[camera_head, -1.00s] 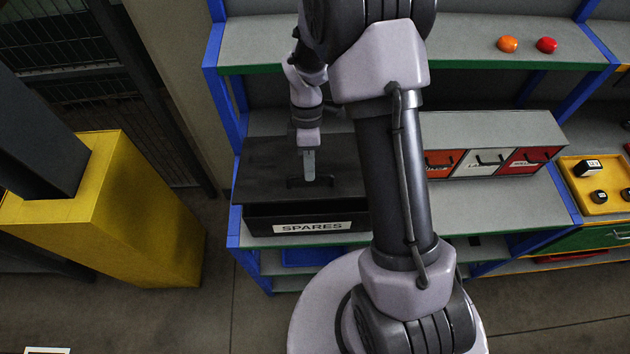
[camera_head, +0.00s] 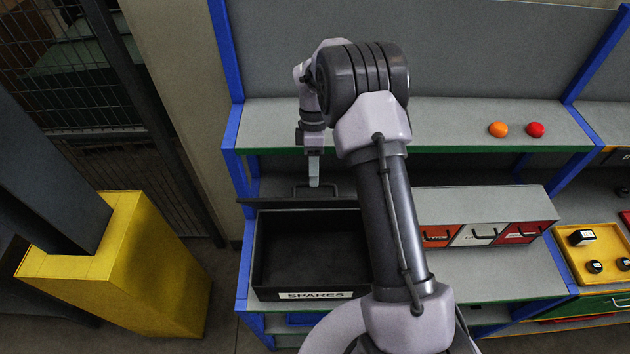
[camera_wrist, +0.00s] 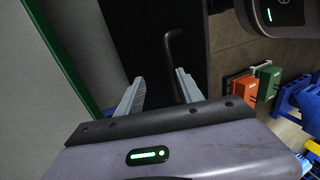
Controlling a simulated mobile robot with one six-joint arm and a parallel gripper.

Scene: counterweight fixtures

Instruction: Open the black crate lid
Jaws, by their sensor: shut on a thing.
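The black crate (camera_head: 262,255) marked SPARES stands on the grey shelf, its top open and its dark inside visible. The visible part of the inside looks empty; my arm hides its right side. The black lid (camera_head: 270,202) is raised at the crate's back and shows as a thin dark strip; its face fills the middle of the wrist view (camera_wrist: 150,35). The lid's handle (camera_head: 297,191) also shows in the wrist view (camera_wrist: 171,45). My gripper (camera_head: 314,184) is shut on the handle, with its fingers on either side of it (camera_wrist: 160,95).
An upper shelf with an orange ball (camera_head: 498,130) and a red ball (camera_head: 536,130) runs above the crate. A drawer unit (camera_head: 490,205) stands to the right, then a yellow tray (camera_head: 570,262). A yellow block (camera_head: 150,270) stands on the floor at left.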

